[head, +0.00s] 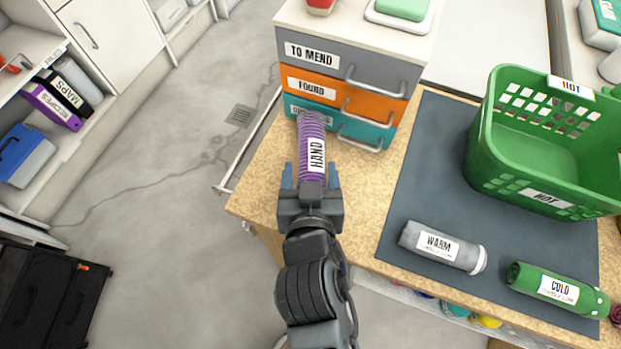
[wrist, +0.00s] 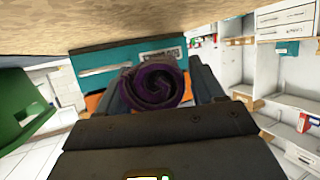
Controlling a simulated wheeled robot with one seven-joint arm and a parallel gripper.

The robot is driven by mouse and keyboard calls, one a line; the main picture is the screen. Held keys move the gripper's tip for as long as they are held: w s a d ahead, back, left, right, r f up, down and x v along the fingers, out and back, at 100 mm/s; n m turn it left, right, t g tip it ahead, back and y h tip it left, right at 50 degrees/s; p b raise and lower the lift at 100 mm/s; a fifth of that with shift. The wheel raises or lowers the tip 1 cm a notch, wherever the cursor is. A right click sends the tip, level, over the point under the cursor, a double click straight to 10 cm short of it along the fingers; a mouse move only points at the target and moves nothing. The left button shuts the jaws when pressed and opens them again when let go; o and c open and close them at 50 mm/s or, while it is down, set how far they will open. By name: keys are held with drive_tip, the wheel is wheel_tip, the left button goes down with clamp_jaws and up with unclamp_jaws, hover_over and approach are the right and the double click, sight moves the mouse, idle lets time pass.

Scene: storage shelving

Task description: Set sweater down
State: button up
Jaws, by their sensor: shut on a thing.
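The sweater is a rolled purple knit bundle (head: 312,130) with a white label reading HAND. My gripper (head: 311,180) is shut on its near end. In the head view the roll points away from me, over the left part of the wooden worktop (head: 266,190), toward the drawer unit. In the wrist view its spiral end (wrist: 157,88) shows between the fingers (wrist: 158,95). I cannot tell whether the roll touches the worktop.
A drawer unit labelled TO MEND (head: 313,53) and FOUND stands just beyond the roll. On the dark mat (head: 425,165) are a grey WARM roll (head: 430,245), a green COLD roll (head: 555,288) and a green HOT basket (head: 490,150). Bare worktop lies right of the gripper.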

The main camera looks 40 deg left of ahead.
wheel_tip(320, 180, down, 3)
drive_tip(key=o, duration=1.4)
drive_tip(key=b+v, duration=0.1)
drive_tip(key=v, duration=1.1)
drive_tip(key=shift+d, duration=0.15)
